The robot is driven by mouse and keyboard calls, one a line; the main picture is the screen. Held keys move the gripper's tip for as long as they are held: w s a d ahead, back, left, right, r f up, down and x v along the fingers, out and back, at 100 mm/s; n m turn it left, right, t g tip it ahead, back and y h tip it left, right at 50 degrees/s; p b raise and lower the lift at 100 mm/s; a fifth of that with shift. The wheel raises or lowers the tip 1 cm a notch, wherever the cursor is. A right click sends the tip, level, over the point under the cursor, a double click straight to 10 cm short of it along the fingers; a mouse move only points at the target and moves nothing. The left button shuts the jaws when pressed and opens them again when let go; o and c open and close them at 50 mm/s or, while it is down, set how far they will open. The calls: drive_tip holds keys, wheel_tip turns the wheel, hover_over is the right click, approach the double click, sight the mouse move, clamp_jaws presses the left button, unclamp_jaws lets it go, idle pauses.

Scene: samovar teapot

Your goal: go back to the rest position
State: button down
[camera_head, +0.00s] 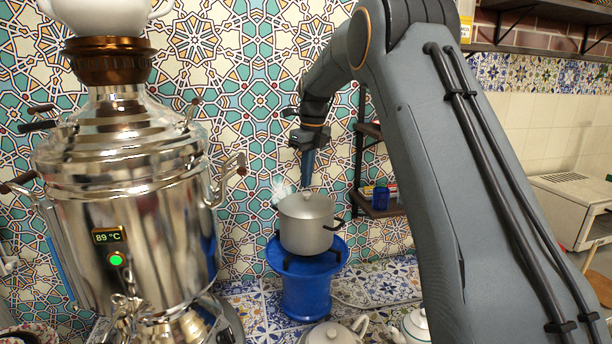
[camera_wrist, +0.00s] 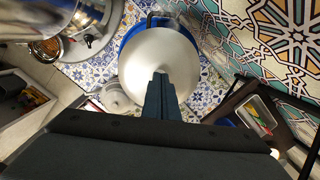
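My gripper (camera_head: 306,184) points straight down over a steel pot (camera_head: 306,228) with a lid. Its dark blue fingers end close above the lid's knob; I cannot tell whether they touch it. In the wrist view my gripper (camera_wrist: 160,76) shows its fingers together, with nothing visible between them. The pale round lid (camera_wrist: 135,62) fills the space beyond the fingertips, and its knob is hidden there. The lid looks seated on the pot.
The pot stands on a blue stand (camera_head: 308,290). A large samovar (camera_head: 150,215) reading 89 °C is at the left, and a white teapot (camera_head: 333,333) is in front. A dark shelf (camera_head: 378,206) is on the right, and the tiled wall (camera_head: 250,130) is behind.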

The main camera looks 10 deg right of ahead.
drive_tip(key=shift+f, duration=0.25)
drive_tip(key=shift+f, duration=0.35)
drive_tip(key=shift+f+b, duration=0.25)
drive_tip(key=shift+b, duration=0.05)
drive_tip(key=shift+r, duration=0.1)
drive_tip(key=shift+r+p, duration=0.95)
drive_tip(key=shift+r, duration=2.5)
